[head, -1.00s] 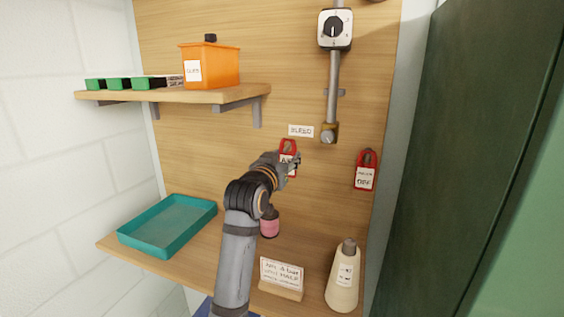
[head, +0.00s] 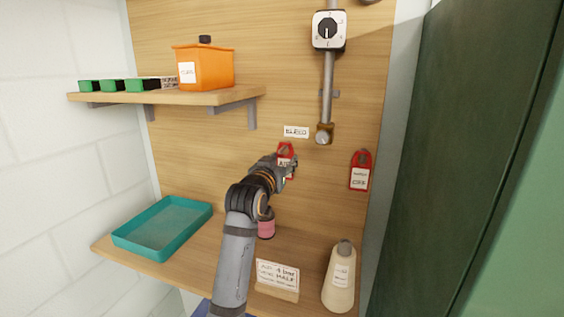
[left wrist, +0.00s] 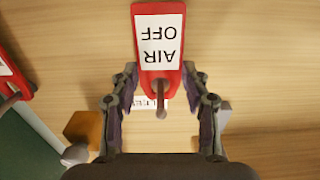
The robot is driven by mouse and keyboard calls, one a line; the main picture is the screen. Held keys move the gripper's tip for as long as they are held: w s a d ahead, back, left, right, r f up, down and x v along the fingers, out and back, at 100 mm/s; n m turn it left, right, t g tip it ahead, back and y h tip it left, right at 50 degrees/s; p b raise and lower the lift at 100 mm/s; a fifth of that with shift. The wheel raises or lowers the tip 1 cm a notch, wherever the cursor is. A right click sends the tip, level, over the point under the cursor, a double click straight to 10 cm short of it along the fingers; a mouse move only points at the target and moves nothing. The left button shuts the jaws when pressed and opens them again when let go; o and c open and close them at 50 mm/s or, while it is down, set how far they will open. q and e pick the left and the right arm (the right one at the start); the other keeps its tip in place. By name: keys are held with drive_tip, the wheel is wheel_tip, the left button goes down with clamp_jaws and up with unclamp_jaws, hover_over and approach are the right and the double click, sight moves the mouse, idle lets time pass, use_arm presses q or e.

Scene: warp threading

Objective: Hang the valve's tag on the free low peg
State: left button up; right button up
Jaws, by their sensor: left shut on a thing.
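A red tag (left wrist: 160,38) with a white "AIR OFF" label is between my left gripper's fingers (left wrist: 164,108), upside down in the left wrist view. A peg (left wrist: 161,101) shows at the tag's hole end and seems to pass through it. In the head view the left gripper (head: 284,172) covers much of this tag (head: 286,148), close to the wooden board. A second red tag (head: 360,176) hangs on the board to the right, its small print hard to read. A brass valve (head: 324,133) ends the vertical pipe above. My right gripper is out of view.
A "BLEED" label (head: 296,132) is left of the valve. A dial (head: 328,30) is on the pipe. The upper shelf (head: 225,97) holds an orange bin (head: 203,68). Below are a teal tray (head: 163,229), a sign (head: 277,277) and a bottle (head: 339,280).

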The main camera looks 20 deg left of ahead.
use_arm(q)
drive_tip(key=o, duration=1)
drive_tip(key=s, duration=1.2)
drive_tip(key=shift+a, duration=0.15)
